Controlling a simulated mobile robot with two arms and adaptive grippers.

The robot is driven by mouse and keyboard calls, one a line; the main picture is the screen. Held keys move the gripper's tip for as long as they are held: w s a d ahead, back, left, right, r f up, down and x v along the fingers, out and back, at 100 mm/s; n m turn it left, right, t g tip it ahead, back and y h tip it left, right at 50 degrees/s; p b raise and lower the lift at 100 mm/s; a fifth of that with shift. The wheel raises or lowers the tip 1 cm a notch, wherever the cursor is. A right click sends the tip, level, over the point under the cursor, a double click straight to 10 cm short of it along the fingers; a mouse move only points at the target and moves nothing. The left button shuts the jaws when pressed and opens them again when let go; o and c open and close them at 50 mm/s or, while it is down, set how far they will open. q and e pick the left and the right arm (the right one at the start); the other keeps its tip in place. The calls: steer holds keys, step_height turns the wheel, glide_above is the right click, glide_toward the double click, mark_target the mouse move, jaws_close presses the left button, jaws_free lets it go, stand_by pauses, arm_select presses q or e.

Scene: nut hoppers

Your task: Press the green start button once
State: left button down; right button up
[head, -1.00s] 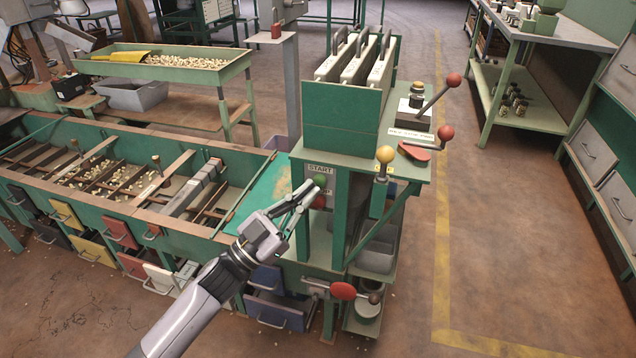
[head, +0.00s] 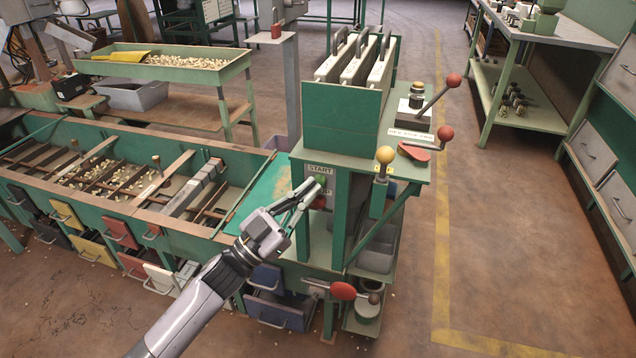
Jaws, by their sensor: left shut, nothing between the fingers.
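The green start button (head: 320,180) is on the grey panel under the START label (head: 320,170), on the front of the green machine. My left gripper (head: 313,184) is shut and empty, with its fingertips at the green button, covering part of it. I cannot tell for sure whether they touch it or whether the button is pushed in. A red button (head: 319,202) sits just below, partly behind the fingers; its label is mostly hidden. My right gripper is not in view.
A red-handled lever (head: 342,291) sticks out below the panel. A yellow-knobbed lever (head: 385,156) and red-knobbed levers (head: 445,133) stand on the right. The sorting trough (head: 110,178) extends left. The floor (head: 500,250) on the right is clear.

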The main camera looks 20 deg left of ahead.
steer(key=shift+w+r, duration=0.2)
arm_select(q)
steer(key=shift+w, duration=0.5)
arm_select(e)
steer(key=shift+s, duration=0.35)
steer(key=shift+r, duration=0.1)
arm_select(q)
steer(key=shift+s+p, duration=0.45)
steer(key=shift+s, duration=0.5)
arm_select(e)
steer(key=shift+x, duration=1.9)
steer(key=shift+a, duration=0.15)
